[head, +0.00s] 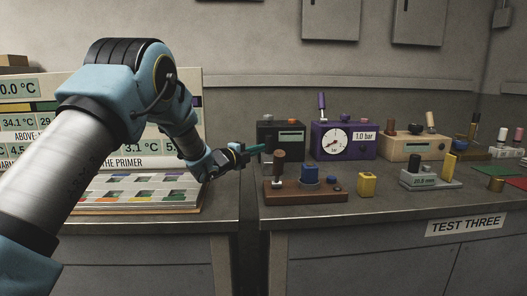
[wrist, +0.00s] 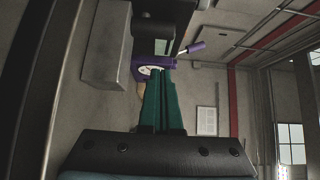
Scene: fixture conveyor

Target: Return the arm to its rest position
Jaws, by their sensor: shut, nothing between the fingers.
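My gripper (head: 256,149) is at the end of my blue and grey arm, which reaches in from the left in the head view. Its green fingers are shut with nothing between them. In the wrist view the shut fingers (wrist: 160,82) point toward a purple device (wrist: 168,68) with a round gauge. The same purple device (head: 350,141) stands right of the green box in the head view and reads 1.0 bar.
A brown fixture (head: 305,191) with knobs lies in front of the green box. A yellow block (head: 367,185), a grey fixture (head: 430,181) and a beige box (head: 411,147) stand farther right. A slotted tray (head: 130,200) and a display board are on the left bench. A gap separates the benches.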

